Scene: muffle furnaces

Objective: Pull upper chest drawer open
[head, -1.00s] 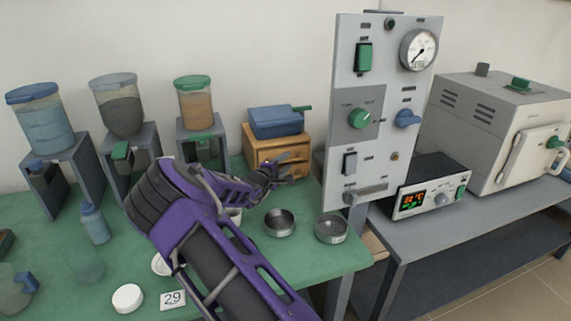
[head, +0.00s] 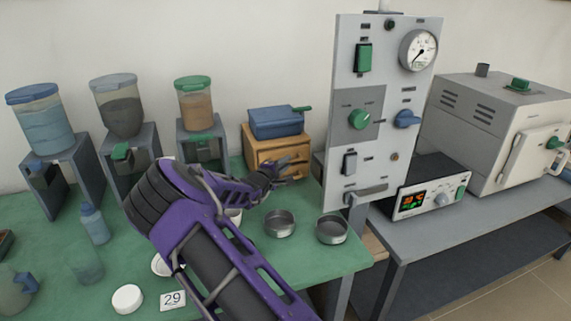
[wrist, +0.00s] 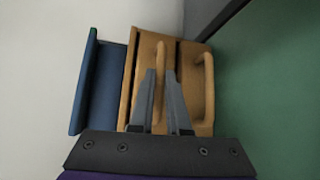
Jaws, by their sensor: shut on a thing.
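The small wooden chest (head: 262,141) stands at the back of the green table with a blue box on top. The wrist view shows it turned sideways, its upper drawer (wrist: 146,52) on the left and its lower drawer (wrist: 194,110) on the right. Each drawer has a curved wooden handle. My gripper (wrist: 161,85) is shut on the upper drawer handle (wrist: 160,58), one finger on each side of it. In the head view my gripper (head: 291,168) is in front of the chest and hides part of its front. Any drawer opening is too small to tell.
The blue box (head: 275,122) rests on the chest. Two metal bowls (head: 280,224) (head: 331,230) stand near the table's right edge. Hoppers (head: 197,100) stand left of the chest. A grey control panel (head: 345,95) rises to the right.

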